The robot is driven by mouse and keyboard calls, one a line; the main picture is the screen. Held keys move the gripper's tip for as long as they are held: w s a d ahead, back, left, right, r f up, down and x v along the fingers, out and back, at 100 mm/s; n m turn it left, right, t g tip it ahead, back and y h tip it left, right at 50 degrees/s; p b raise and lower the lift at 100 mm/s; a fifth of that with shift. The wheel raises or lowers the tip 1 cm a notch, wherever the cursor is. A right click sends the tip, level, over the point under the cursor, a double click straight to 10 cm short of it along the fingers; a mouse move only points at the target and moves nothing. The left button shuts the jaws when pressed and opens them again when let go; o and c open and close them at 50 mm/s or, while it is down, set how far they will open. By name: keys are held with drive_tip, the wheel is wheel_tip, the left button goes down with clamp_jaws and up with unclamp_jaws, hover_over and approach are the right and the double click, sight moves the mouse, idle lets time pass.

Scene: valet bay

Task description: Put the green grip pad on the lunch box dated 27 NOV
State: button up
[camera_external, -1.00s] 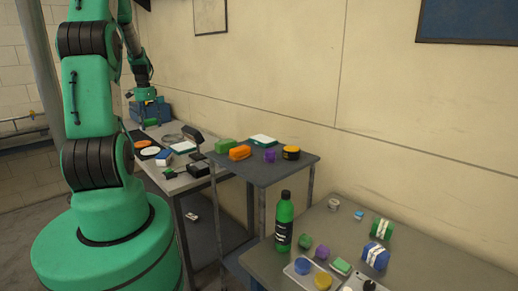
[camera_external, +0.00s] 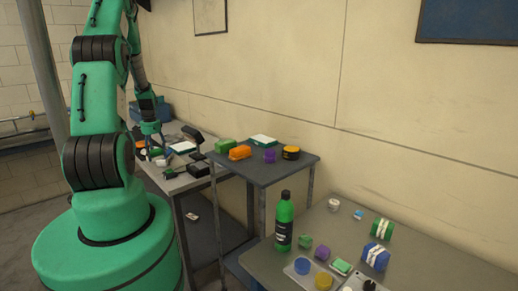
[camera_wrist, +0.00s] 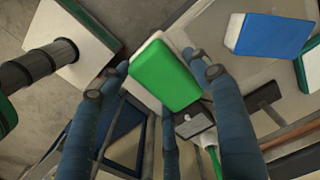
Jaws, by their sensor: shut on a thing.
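My gripper (camera_wrist: 160,78) has its blue fingers closed around a green block with a white side (camera_wrist: 168,72), seen in the wrist view. It looks like the green grip pad. In the outside view my gripper (camera_external: 151,134) is low over the far table, and the held pad cannot be made out there. No date can be read on any box, so I cannot tell which is the lunch box dated 27 NOV. A blue box with a white edge (camera_wrist: 272,34) lies right of the held pad in the wrist view.
The far table (camera_external: 183,184) is crowded, with a white-and-green flat item (camera_external: 183,147) and dark items (camera_external: 198,170). The middle table (camera_external: 270,174) holds a green box (camera_external: 225,145), an orange box (camera_external: 240,153) and a black-and-yellow roll (camera_external: 291,152). A green bottle (camera_external: 284,224) stands on the near table.

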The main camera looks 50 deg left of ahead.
drive_tip(key=shift+a, duration=0.1)
drive_tip(key=w+a+p, duration=0.1)
drive_tip(key=w+a, duration=0.1)
drive_tip(key=a, duration=0.2)
drive_tip(key=w+a+f, duration=0.1)
drive_tip(key=w+a, duration=0.2)
drive_tip(key=a, duration=0.2)
drive_tip(key=w+a+p, duration=0.1)
drive_tip(key=w+a, duration=0.2)
drive_tip(key=a, duration=0.1)
drive_tip(key=shift+a+f+p, duration=0.2)
drive_tip(key=shift+a+p, duration=0.15)
drive_tip(key=shift+a, duration=0.05)
drive_tip(key=shift+f, duration=0.1)
drive_tip(key=shift+f+p, duration=0.5)
drive_tip(key=shift+f, duration=1.2)
drive_tip(key=shift+f, duration=0.15)
drive_tip(key=o, duration=1.2)
drive_tip(key=shift+c, duration=0.2)
